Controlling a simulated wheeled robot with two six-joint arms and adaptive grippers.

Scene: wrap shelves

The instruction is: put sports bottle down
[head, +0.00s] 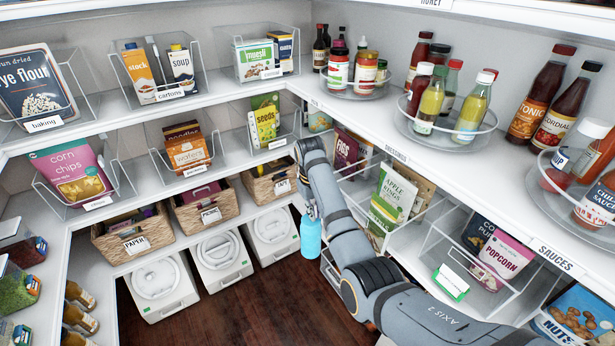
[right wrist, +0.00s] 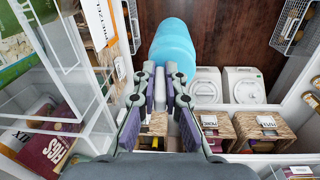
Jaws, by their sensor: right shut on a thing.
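The sports bottle (head: 311,238) is light blue and hangs upright below my right gripper (head: 310,212), over the dark floor between the shelf sides. In the right wrist view the bottle (right wrist: 173,45) is beyond the fingers, and my right gripper (right wrist: 162,78) is shut on its near end. The gripped part is mostly hidden by the fingers. My left gripper is not in view.
White lidded bins (head: 222,258) stand on the floor behind and left of the bottle. Wicker baskets (head: 205,210) sit on the shelf above them. Clear bins with packets (head: 390,205) line the right shelves beside my arm. The wooden floor (head: 262,310) in front is bare.

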